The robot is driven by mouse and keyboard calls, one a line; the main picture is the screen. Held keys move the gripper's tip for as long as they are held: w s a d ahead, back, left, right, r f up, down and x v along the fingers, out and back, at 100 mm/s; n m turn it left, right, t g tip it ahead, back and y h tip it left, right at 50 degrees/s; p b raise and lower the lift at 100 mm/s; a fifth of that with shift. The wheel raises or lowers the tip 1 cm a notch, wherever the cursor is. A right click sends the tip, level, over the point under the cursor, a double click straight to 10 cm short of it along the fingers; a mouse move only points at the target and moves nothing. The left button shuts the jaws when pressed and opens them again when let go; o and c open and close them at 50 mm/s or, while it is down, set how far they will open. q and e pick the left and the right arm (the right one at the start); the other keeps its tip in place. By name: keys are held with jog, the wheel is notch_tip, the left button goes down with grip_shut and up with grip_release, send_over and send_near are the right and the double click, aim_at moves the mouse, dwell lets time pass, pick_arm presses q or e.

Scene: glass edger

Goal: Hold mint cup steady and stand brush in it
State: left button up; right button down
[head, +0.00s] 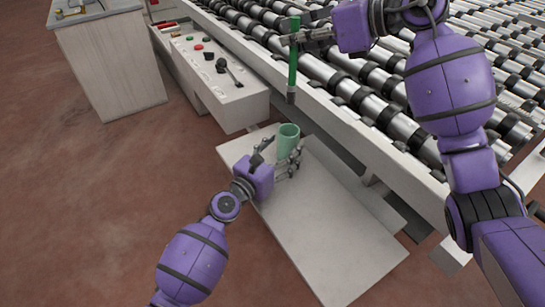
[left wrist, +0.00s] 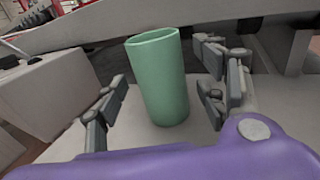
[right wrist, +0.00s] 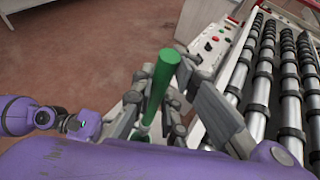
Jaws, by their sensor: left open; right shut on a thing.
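The mint cup (head: 288,139) stands upright on a pale board, with its open mouth up. My left gripper (head: 276,158) is open, its fingers on either side of the cup. In the left wrist view the cup (left wrist: 159,80) stands between the spread fingers, with a visible gap on the left. My right gripper (head: 304,37) is shut on a green brush (head: 293,65), which hangs upright, dark end down, above and beyond the cup. The brush's green handle (right wrist: 159,88) also shows between the fingers in the right wrist view.
The pale board (head: 325,230) has free room in front of the cup. A roller conveyor (head: 350,75) runs behind it. A control box (head: 215,75) with buttons and a lever stands to the left, near a grey cabinet (head: 110,60).

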aim_at(293, 90)
pick_arm(q)
jog(key=shift+w+d, duration=0.35)
jog(key=shift+w, duration=0.25)
jog(key=c, duration=1.2)
pick_arm(e)
jog(key=shift+f, duration=5.85)
jog(key=c, duration=1.7)
grip_release()
jog(key=shift+o, duration=0.2)
